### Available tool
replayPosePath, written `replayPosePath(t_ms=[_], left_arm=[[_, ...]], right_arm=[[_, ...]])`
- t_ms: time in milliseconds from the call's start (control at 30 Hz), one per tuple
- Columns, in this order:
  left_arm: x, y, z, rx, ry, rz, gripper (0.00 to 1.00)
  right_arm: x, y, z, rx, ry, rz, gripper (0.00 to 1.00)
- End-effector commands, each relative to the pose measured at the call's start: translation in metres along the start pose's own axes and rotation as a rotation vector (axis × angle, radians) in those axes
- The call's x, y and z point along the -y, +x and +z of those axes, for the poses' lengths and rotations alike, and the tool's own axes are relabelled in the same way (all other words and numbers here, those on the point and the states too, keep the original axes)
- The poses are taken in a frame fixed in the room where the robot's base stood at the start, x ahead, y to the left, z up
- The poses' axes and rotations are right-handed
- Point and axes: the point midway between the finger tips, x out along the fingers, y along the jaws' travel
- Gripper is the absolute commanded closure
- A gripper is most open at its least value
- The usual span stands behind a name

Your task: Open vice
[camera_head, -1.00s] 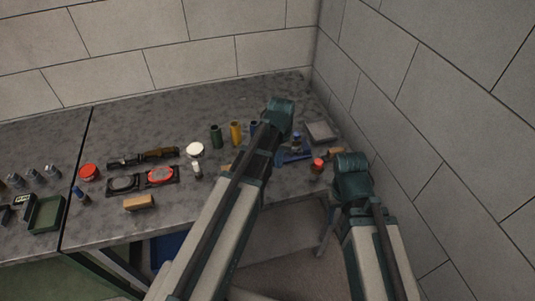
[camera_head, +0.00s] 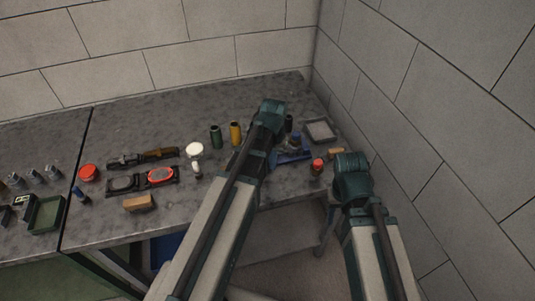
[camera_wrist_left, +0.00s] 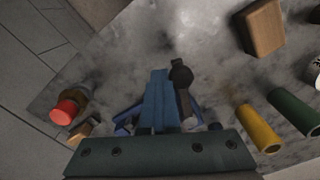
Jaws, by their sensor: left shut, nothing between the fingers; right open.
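The vice is blue and sits near the right end of the bench; in the head view its blue body (camera_head: 294,156) is partly hidden behind my left arm. In the left wrist view blue parts of the vice (camera_wrist_left: 124,122) show on both sides of my fingers. A dark bar with a round knob (camera_wrist_left: 181,76) stands just right of the fingertips; I cannot tell whether they touch. My left gripper (camera_wrist_left: 158,76) is shut and empty, over the vice. My right arm's teal joint shows at the bench's right end, but the right gripper's fingers are hidden.
A red-topped jar (camera_head: 317,167) and a grey tray (camera_head: 320,130) are to the right. A wooden block (camera_head: 138,203) lies near the front edge. The wall (camera_head: 420,110) is close on the right.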

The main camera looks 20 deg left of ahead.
Motion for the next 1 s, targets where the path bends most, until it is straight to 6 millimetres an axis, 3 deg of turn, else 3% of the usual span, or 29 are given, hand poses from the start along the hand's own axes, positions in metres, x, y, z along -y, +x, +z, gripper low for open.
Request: replayPosePath(t_ms=[567,1000], left_arm=[[0.021,0.001,0.012,0.008,-0.003,-0.002,1.00],[0.023,0.001,0.012,0.008,-0.003,-0.003,1.00]], right_arm=[[0.000,0.001,0.000,0.000,0.000,0.000,0.50],[0.000,0.001,0.000,0.000,0.000,0.000,0.50]])
